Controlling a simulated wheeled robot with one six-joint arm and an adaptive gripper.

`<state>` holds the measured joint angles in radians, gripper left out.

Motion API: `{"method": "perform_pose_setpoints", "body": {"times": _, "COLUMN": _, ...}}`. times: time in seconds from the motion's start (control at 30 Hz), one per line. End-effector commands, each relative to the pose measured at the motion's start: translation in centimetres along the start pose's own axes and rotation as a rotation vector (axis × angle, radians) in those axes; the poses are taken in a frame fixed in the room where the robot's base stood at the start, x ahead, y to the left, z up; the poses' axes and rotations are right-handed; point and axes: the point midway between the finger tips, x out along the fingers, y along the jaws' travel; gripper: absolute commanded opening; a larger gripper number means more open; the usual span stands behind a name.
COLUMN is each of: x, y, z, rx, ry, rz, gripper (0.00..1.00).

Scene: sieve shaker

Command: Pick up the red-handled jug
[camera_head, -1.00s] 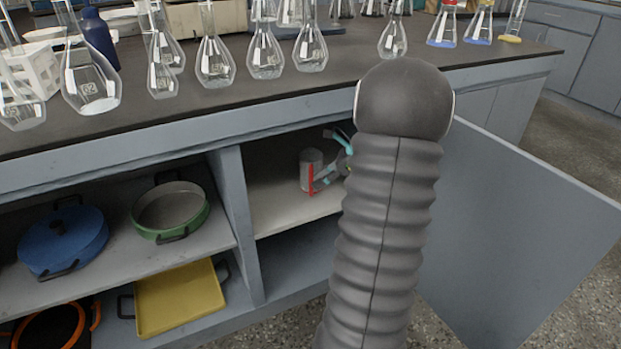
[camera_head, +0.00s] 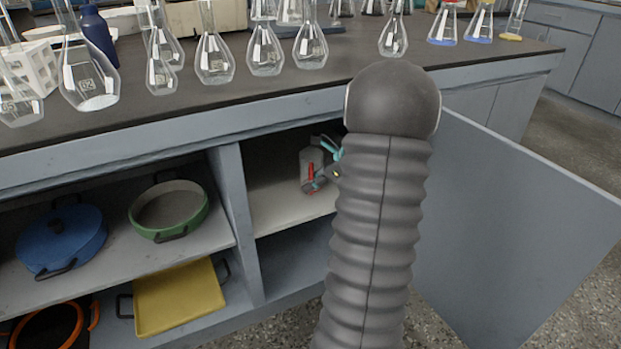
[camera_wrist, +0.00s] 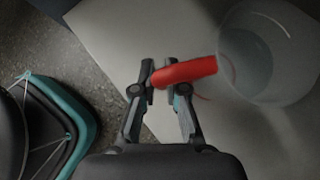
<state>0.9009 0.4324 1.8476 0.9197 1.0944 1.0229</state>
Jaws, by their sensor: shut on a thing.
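The red-handled jug (camera_head: 307,157) is a grey, see-through vessel inside the open cupboard, on its upper shelf (camera_head: 285,205). Its red handle (camera_wrist: 184,72) shows in the wrist view between my fingertips, with the clear round body (camera_wrist: 265,52) to the right. My gripper (camera_head: 317,180) is at the jug's handle in the head view and also shows in the wrist view (camera_wrist: 158,78). It is shut on the handle. The jug stands on or just above the shelf; I cannot tell which. My arm hides part of the cupboard's right side.
A divider (camera_head: 240,215) stands left of the jug's compartment. Left of it are a blue pot (camera_head: 62,238), a green pan (camera_head: 168,208) and a yellow tray (camera_head: 180,298). The cupboard door (camera_head: 510,230) is open at right. Several glass flasks (camera_head: 215,55) stand on the counter above.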

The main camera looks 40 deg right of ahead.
Motion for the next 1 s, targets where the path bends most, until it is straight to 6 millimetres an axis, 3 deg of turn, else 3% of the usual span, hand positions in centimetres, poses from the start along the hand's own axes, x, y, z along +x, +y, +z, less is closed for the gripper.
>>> {"method": "perform_pose_setpoints", "body": {"times": 0.57, "x": -1.3, "y": 0.1, "z": 1.2, "rx": -0.001, "ry": -0.001, "rz": -0.001, "gripper": 0.00}}
{"method": "perform_pose_setpoints", "body": {"times": 1.0, "x": -3.4, "y": 3.4, "z": -1.1, "rx": 0.001, "ry": -0.001, "rz": -0.002, "gripper": 0.00}}
